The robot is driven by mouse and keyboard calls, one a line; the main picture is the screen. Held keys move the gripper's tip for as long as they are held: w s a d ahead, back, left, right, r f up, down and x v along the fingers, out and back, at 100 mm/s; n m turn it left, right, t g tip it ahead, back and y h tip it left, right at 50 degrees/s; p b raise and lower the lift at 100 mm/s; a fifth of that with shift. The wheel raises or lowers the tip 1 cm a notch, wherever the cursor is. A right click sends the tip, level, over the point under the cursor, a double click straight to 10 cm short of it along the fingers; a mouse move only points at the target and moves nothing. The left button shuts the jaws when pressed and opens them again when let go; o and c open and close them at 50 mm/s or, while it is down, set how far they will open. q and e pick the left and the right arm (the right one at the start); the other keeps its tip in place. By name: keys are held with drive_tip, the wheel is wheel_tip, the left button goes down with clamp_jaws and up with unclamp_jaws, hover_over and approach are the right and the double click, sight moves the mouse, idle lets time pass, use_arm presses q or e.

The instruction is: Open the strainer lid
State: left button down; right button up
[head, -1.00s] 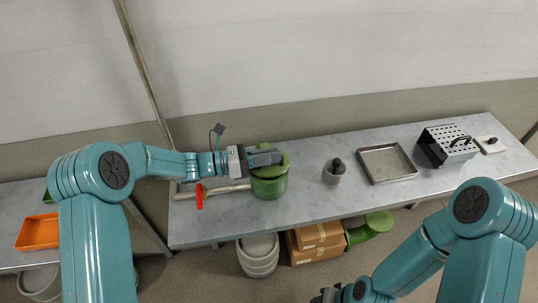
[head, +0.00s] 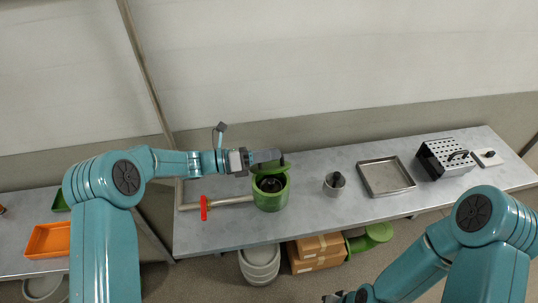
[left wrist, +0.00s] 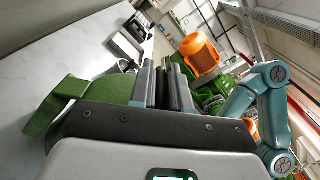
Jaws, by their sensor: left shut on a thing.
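The green strainer (head: 271,199) stands on the grey bench at the end of a metal pipe. Its top is open and a dark inside shows. The green strainer lid (head: 284,164) is raised at the back of the rim, partly hidden by my left gripper. My left gripper (head: 277,158) is shut on the lid, above the strainer's back edge. In the left wrist view its fingers (left wrist: 173,88) are close together, with green strainer parts (left wrist: 75,100) to their left. My right gripper (head: 334,298) is low at the bottom edge, away from the strainer; its jaws are too small to read.
A pipe with a red valve handle (head: 204,208) runs left of the strainer. A metal cup (head: 333,188), a shallow tray (head: 388,178) and a perforated box (head: 447,158) stand to its right. Orange motor (left wrist: 201,55) shows in the left wrist view. Bench front is clear.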

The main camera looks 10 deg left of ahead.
use_arm(q)
drive_tip(key=shift+r, duration=0.1)
drive_tip(key=c, duration=1.2)
unclamp_jaws()
drive_tip(key=shift+o, duration=0.2)
drive_tip(key=shift+a, duration=0.35)
drive_tip(key=b+v, duration=0.3)
drive_tip(key=v, duration=1.2)
drive_tip(key=shift+s+a, duration=0.25)
drive_tip(key=shift+c, duration=0.3)
